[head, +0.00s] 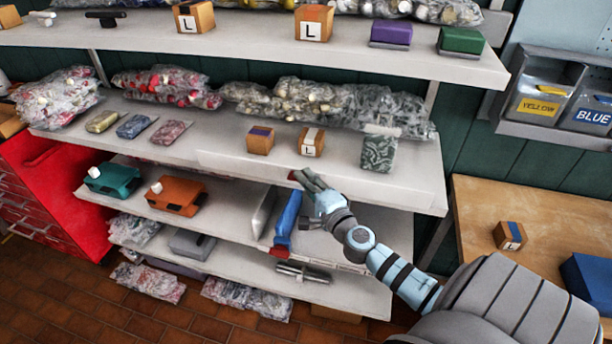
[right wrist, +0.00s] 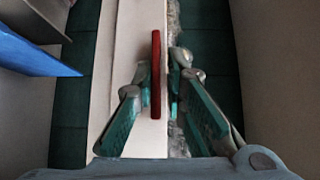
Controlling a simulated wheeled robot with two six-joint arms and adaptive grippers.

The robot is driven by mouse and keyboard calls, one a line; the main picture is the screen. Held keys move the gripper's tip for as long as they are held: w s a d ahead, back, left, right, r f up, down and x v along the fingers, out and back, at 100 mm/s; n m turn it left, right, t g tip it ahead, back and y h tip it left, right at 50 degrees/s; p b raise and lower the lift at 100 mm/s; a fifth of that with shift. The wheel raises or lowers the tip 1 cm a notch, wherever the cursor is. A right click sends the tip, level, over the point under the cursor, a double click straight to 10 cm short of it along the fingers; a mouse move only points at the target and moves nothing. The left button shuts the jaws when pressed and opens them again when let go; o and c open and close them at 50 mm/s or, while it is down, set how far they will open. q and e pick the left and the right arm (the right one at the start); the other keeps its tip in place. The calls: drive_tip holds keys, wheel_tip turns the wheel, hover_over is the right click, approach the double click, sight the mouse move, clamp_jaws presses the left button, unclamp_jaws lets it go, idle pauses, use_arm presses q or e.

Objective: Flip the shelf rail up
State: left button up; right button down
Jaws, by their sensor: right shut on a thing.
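The shelf rail (head: 235,168) is a long pale strip along the front edge of the middle shelf, on its right part. It looks pale like the shelf, and its exact tilt is hard to tell. A small red tab (head: 292,176) is at the rail's front. In the right wrist view the red tab (right wrist: 156,75) stands upright between the two fingers. My right gripper (head: 305,179) is shut on the red tab, and it also shows in the right wrist view (right wrist: 160,82). The gripper hides part of the rail. My left gripper is not in view.
Behind the rail stand two small boxes (head: 260,140) and a patterned block (head: 379,153). Just below my gripper, a blue upright item (head: 287,222) stands on the lower shelf (head: 230,222). A wooden table (head: 540,210) is at the right.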

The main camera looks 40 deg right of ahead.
drive_tip(key=c, duration=1.8)
unclamp_jaws()
drive_tip(key=shift+s+f, duration=0.1)
drive_tip(key=shift+f, duration=0.15)
drive_tip(key=shift+o, duration=0.2)
drive_tip(key=s+a, duration=0.2)
drive_tip(key=s, duration=0.9)
drive_tip(key=shift+s, duration=0.35)
drive_tip(key=shift+r, duration=0.1)
